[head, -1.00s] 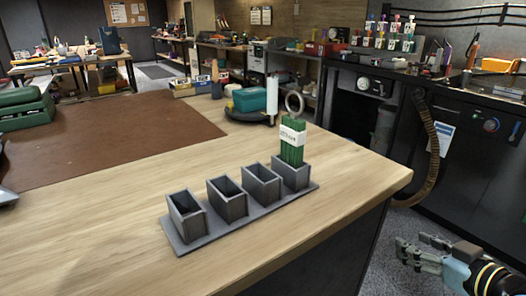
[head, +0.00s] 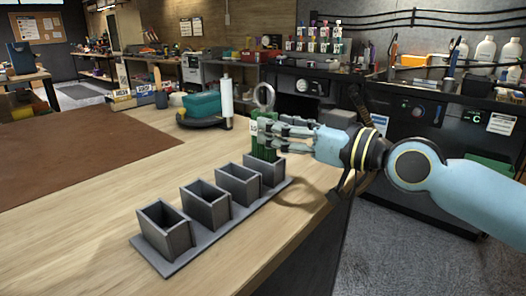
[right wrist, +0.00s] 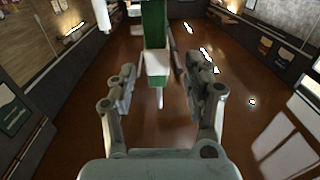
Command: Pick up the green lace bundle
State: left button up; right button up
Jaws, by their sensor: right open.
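The green lace bundle (head: 265,150) stands upright in the rightmost compartment of a grey four-slot holder (head: 178,256) on the wooden table. A pale ring (head: 264,96) tops it, and its white label is partly covered. My right gripper (head: 268,132) is at the bundle's upper part, coming in from the right, and its fingers hide some of it. In the right wrist view the jaws (right wrist: 160,75) are open, with the green bundle (right wrist: 154,25) ahead between them. I cannot tell whether a finger touches it. My left gripper is not in view.
The other compartments (head: 165,220) look empty. A brown mat (head: 80,150) covers the table's left part. A black workbench (head: 430,130) is beyond the table at the right.

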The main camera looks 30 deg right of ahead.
jog(key=x, duration=0.4)
jog(key=shift+w+f+b, duration=0.2)
jog(key=shift+f+b, duration=0.05)
jog(key=shift+b, duration=0.05)
jog(key=shift+s, duration=0.1)
grip_shut()
